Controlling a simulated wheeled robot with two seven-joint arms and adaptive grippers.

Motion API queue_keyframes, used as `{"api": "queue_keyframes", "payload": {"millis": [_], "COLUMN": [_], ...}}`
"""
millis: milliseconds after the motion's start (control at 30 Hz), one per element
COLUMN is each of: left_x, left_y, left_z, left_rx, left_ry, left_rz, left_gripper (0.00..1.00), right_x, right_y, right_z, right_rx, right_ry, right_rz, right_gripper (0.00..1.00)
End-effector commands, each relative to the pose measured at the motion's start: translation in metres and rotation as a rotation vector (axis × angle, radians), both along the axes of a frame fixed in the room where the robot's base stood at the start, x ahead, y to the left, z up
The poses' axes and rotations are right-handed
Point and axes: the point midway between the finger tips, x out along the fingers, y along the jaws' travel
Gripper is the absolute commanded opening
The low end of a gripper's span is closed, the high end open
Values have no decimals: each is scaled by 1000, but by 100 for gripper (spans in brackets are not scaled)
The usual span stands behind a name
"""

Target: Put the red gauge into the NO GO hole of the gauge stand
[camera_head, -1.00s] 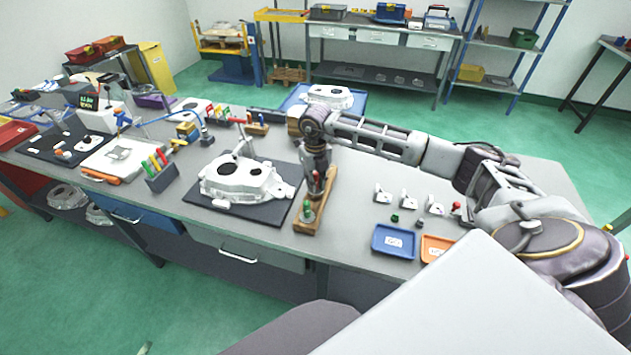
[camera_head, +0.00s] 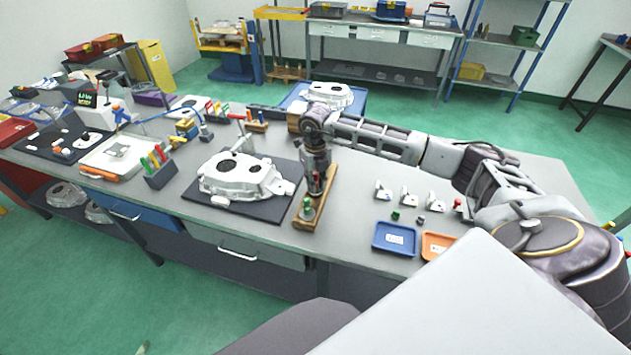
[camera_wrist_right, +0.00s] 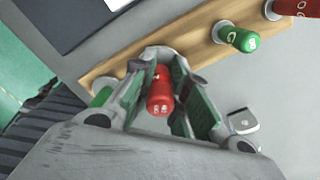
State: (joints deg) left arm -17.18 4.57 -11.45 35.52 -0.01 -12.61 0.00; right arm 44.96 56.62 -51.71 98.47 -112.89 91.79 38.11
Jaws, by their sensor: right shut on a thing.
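My right gripper (camera_head: 315,190) points down over the wooden gauge stand (camera_head: 319,204). In the right wrist view the gripper (camera_wrist_right: 158,108) is shut on the red gauge (camera_wrist_right: 160,95), whose end faces the camera. The stand (camera_wrist_right: 198,58) runs behind it, with a pale metal ring (camera_wrist_right: 160,53) beyond the gauge. I cannot tell whether the gauge's lower end is in a hole. A green gauge (camera_wrist_right: 240,39) stands in the stand; another green part (camera_wrist_right: 101,97) is partly hidden by a finger. A green gauge (camera_head: 308,210) shows at the stand's near end. My left gripper is not in view.
A white casting (camera_head: 240,178) on a dark mat lies left of the stand. Small metal brackets (camera_head: 408,197), a blue tray (camera_head: 394,238) and an orange tray (camera_head: 437,245) lie right. Another red gauge (camera_wrist_right: 295,8) shows at the wrist view's top right. Bench between stand and brackets is clear.

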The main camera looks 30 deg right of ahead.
Motion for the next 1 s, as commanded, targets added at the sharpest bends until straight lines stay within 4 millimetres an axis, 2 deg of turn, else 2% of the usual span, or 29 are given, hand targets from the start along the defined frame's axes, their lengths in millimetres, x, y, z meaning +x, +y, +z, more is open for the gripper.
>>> {"api": "queue_keyframes", "payload": {"millis": [1000], "left_x": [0], "left_y": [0], "left_z": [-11], "left_rx": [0], "left_ry": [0], "left_rz": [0], "left_gripper": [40], "right_x": [0], "right_y": [0], "right_z": [-16], "right_rx": [0], "right_ry": [0], "right_rz": [0], "right_gripper": [0]}}
